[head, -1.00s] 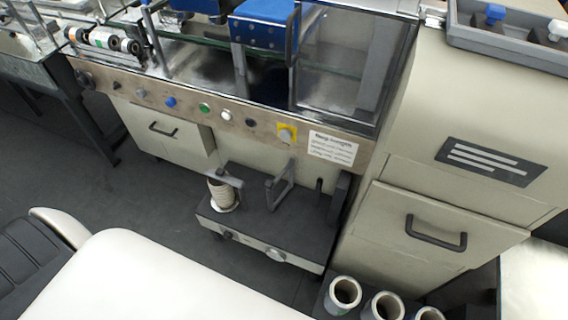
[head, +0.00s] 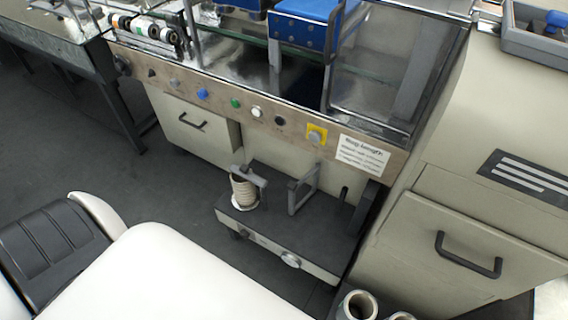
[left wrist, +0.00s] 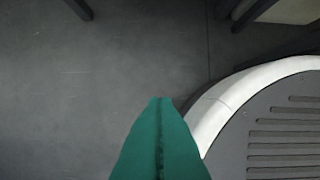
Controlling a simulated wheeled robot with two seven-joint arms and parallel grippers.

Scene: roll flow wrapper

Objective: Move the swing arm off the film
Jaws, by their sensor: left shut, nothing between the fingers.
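A roll of film (head: 242,190), pale and ribbed, stands upright on the dark top of a low unit (head: 290,222) under the machine. A grey bar, which looks like the swing arm (head: 250,175), lies across the top of the roll. I cannot tell whether it touches the film. My left gripper (left wrist: 162,100) shows its green fingers shut together and empty in the left wrist view, above the dark floor. Neither gripper shows in the head view, and the right one is in no view.
A grey upright frame (head: 303,188) stands right of the roll. The machine front has a button panel (head: 230,100) and a drawer (head: 445,245). White rolls (head: 358,304) stand at the lower right. Open floor (head: 130,178) lies to the left.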

